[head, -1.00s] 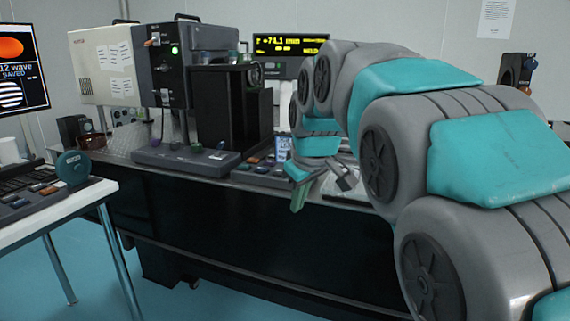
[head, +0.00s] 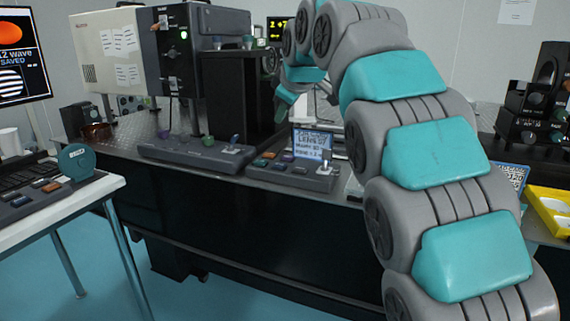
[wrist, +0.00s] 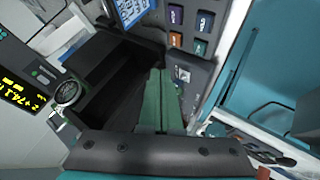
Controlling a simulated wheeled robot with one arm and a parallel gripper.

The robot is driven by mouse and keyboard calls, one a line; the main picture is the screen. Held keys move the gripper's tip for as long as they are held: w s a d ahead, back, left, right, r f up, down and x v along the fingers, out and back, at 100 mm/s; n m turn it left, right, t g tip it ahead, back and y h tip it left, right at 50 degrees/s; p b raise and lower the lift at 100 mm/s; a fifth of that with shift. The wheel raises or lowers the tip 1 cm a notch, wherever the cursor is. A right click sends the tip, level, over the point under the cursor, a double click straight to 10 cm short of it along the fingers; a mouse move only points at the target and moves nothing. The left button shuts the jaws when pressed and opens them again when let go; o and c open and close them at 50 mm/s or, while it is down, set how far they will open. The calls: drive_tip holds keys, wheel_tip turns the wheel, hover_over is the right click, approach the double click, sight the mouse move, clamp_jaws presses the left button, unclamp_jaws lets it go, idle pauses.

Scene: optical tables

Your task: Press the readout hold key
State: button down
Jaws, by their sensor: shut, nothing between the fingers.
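The readout (head: 276,29) with yellow digits stands at the back of the optical table, mostly hidden by my arm in the head view. In the wrist view the readout (wrist: 18,88) lies tilted at the left edge, its digits partly cut off.
The black stage (head: 237,95) with a round dial (wrist: 67,92) stands close to my gripper. A key panel (head: 290,172) with a blue screen sits at the table's front edge.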

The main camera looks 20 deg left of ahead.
sight(282, 166)
drive_tip(key=shift+f, duration=0.1)
wheel_tip(282, 166, down, 9)
drive_tip(key=b, duration=0.6)
idle(2.1)
drive_tip(key=shift+f+b, duration=0.3)
drive_tip(key=shift+b, duration=0.05)
drive_tip(key=shift+f+b, duration=0.35)
drive_tip(key=shift+f, duration=0.05)
idle(0.7)
drive_tip(key=shift+r, duration=0.1)
drive_tip(key=shift+r+p, duration=0.45)
drive_tip(key=shift+r, duration=0.3)
